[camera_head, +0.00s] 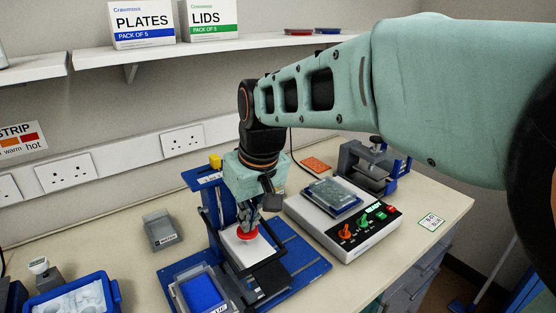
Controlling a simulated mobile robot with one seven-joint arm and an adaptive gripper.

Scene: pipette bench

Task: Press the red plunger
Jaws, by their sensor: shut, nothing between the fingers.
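The red plunger (247,233) sits over a white block on a blue stand (305,262) on the bench. Its round red rim shows beneath my gripper (248,222). My gripper is shut and empty, pointing down directly over the plunger. Its fingertips appear at the plunger's top, but I cannot tell whether they touch it. The fingers hide the middle of the plunger.
Right of the stand is a white device (338,222) with coloured knobs and a plate on top. A grey-blue clamp fixture (370,165) stands behind it. A grey tray (161,230) and a blue box (75,300) lie left. A shelf (260,43) runs above.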

